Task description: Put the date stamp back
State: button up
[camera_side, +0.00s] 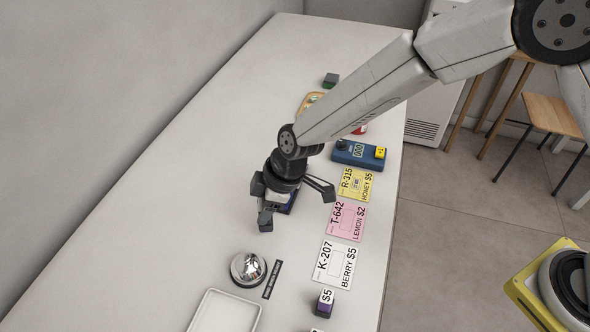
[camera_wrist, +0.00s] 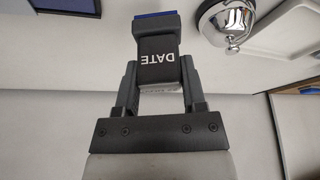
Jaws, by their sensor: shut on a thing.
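The date stamp (camera_wrist: 158,62) is a dark block marked DATE with a blue end, seen in the wrist view. My gripper (camera_wrist: 160,75) is shut on it, one finger on each side. In the side view my gripper (camera_side: 294,206) points down over the white counter, left of the yellow and pink cards. A bit of dark blue, likely the stamp (camera_side: 285,204), shows between its fingers. The arm hides most of it, and I cannot tell whether it touches the counter.
A chrome bell (camera_side: 248,268), a black strip (camera_side: 272,279) and a white tray (camera_side: 224,313) lie nearer the front. Price cards in yellow (camera_side: 353,184), pink (camera_side: 346,221) and white (camera_side: 337,263) line the right edge. The left counter is clear.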

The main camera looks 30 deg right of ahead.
jog(key=shift+w+a+f, duration=0.1)
jog(key=shift+w+f, duration=0.05)
jog(key=shift+f, duration=1.6)
jog(key=shift+f, duration=0.15)
jog(key=o, duration=1)
jog(key=v, duration=1.2)
